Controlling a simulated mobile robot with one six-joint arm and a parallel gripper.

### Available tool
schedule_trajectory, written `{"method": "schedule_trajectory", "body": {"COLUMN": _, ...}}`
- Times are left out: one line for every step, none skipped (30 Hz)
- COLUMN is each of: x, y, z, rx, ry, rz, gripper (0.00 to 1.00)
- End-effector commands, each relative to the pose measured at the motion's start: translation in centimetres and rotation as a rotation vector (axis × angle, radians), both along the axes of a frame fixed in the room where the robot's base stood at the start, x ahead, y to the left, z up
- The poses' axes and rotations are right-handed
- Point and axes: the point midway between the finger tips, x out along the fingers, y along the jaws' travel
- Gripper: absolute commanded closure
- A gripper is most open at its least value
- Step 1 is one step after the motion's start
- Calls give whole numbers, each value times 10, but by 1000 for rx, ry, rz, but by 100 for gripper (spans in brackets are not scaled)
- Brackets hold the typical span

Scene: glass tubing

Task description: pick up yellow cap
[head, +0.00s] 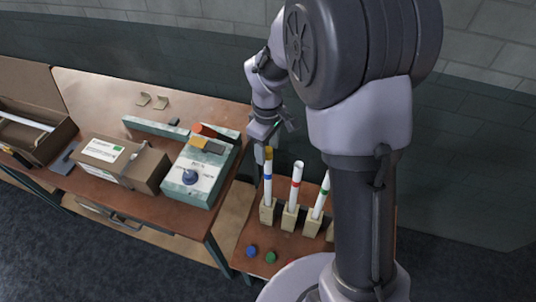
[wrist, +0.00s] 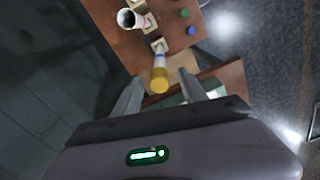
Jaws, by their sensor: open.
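The yellow cap (head: 268,152) sits on top of a white tube (head: 268,184) with a blue band, which stands upright in a wooden block (head: 267,211). In the wrist view the yellow cap (wrist: 160,84) is near the middle, seen from above. My gripper (head: 265,152) is at the cap in the head view; in the wrist view its two fingers (wrist: 166,92) are apart, one on each side of the cap. I see a gap between the cap and each finger. Whether the fingers reach the cap's height is hard to tell.
A red-banded tube (head: 296,186) and a green-banded tube (head: 322,197) stand close by in blocks. A blue cap (head: 252,251) and a green cap (head: 271,257) lie on the small table. A machine (head: 199,171) and a cardboard box (head: 122,165) are on the left table.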

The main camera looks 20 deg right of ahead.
Motion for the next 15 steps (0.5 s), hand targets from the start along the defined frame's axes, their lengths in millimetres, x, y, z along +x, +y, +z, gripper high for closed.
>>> {"method": "schedule_trajectory", "body": {"x": 0, "y": 0, "z": -3, "rx": 0, "ry": 0, "rz": 0, "gripper": 50}}
{"method": "schedule_trajectory", "body": {"x": 0, "y": 0, "z": -3, "rx": 0, "ry": 0, "rz": 0, "gripper": 50}}
{"method": "schedule_trajectory", "body": {"x": 0, "y": 0, "z": -2, "rx": 0, "ry": 0, "rz": 0, "gripper": 50}}
{"method": "schedule_trajectory", "body": {"x": 0, "y": 0, "z": -2, "rx": 0, "ry": 0, "rz": 0, "gripper": 50}}
{"method": "schedule_trajectory", "body": {"x": 0, "y": 0, "z": -2, "rx": 0, "ry": 0, "rz": 0, "gripper": 50}}
{"method": "schedule_trajectory", "body": {"x": 0, "y": 0, "z": -1, "rx": 0, "ry": 0, "rz": 0, "gripper": 50}}
{"method": "schedule_trajectory", "body": {"x": 0, "y": 0, "z": -1, "rx": 0, "ry": 0, "rz": 0, "gripper": 54}}
{"method": "schedule_trajectory", "body": {"x": 0, "y": 0, "z": -1, "rx": 0, "ry": 0, "rz": 0, "gripper": 60}}
{"method": "schedule_trajectory", "body": {"x": 0, "y": 0, "z": -1, "rx": 0, "ry": 0, "rz": 0, "gripper": 68}}
{"method": "schedule_trajectory", "body": {"x": 0, "y": 0, "z": -1, "rx": 0, "ry": 0, "rz": 0, "gripper": 74}}
{"method": "schedule_trajectory", "body": {"x": 0, "y": 0, "z": -1, "rx": 0, "ry": 0, "rz": 0, "gripper": 80}}
{"method": "schedule_trajectory", "body": {"x": 0, "y": 0, "z": -1, "rx": 0, "ry": 0, "rz": 0, "gripper": 87}}
{"method": "schedule_trajectory", "body": {"x": 0, "y": 0, "z": -1, "rx": 0, "ry": 0, "rz": 0, "gripper": 93}}
{"method": "schedule_trajectory", "body": {"x": 0, "y": 0, "z": -1, "rx": 0, "ry": 0, "rz": 0, "gripper": 99}}
{"method": "schedule_trajectory", "body": {"x": 0, "y": 0, "z": -1, "rx": 0, "ry": 0, "rz": 0, "gripper": 100}}
